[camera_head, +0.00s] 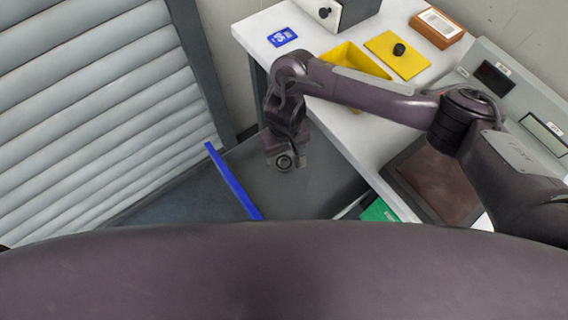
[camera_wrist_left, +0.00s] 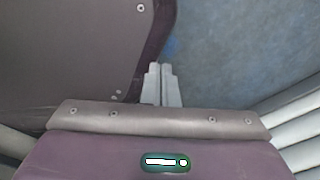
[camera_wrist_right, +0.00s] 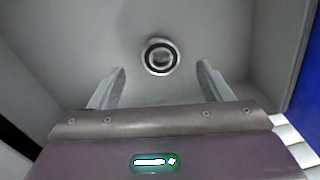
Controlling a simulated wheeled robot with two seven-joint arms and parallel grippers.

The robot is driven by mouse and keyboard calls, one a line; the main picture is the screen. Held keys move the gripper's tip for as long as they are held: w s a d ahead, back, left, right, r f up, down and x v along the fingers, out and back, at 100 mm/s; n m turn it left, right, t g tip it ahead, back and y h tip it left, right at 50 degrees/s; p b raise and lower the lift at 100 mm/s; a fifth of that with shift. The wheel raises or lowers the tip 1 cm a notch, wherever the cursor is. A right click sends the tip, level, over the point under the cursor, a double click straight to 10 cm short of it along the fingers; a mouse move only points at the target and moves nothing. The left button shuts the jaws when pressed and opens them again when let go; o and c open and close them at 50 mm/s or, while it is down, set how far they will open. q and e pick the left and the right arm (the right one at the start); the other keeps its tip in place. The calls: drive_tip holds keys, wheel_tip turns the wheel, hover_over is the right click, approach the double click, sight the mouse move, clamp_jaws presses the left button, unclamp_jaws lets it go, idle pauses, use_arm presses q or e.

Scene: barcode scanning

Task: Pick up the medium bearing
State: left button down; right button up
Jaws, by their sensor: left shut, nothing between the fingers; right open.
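A round bearing (camera_wrist_right: 148,60) with a dark ring and pale rims lies on the grey floor of a bin (camera_wrist_right: 215,30) in the right wrist view. My right gripper (camera_wrist_right: 161,68) is open, its two fingers apart on either side of the view, with the bearing centred beyond the tips and not held. In the head view my right gripper (camera_head: 284,158) points down into the grey bin (camera_head: 325,180); a small dark ring shows at its lower end, and I cannot tell whether that is the bearing. My left gripper (camera_wrist_left: 162,72) is shut and empty over the blue-grey floor, outside the head view.
A blue edge (camera_head: 233,182) borders the bin on the left. The white table (camera_head: 345,125) at right carries a yellow bin (camera_head: 350,56), a yellow plate with a black knob (camera_head: 385,58), a brown box (camera_head: 437,28) and a blue card (camera_head: 282,37). A slatted shutter (camera_head: 100,90) stands at left.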

sight(284, 162)
wheel_tip(284, 162, down, 5)
drive_tip(key=shift+w+a+r+b, duration=0.1)
drive_tip(key=shift+b, duration=0.25)
drive_tip(key=c, duration=1.1)
drive_tip(key=shift+r, duration=0.1)
drive_tip(key=shift+c, duration=0.2)
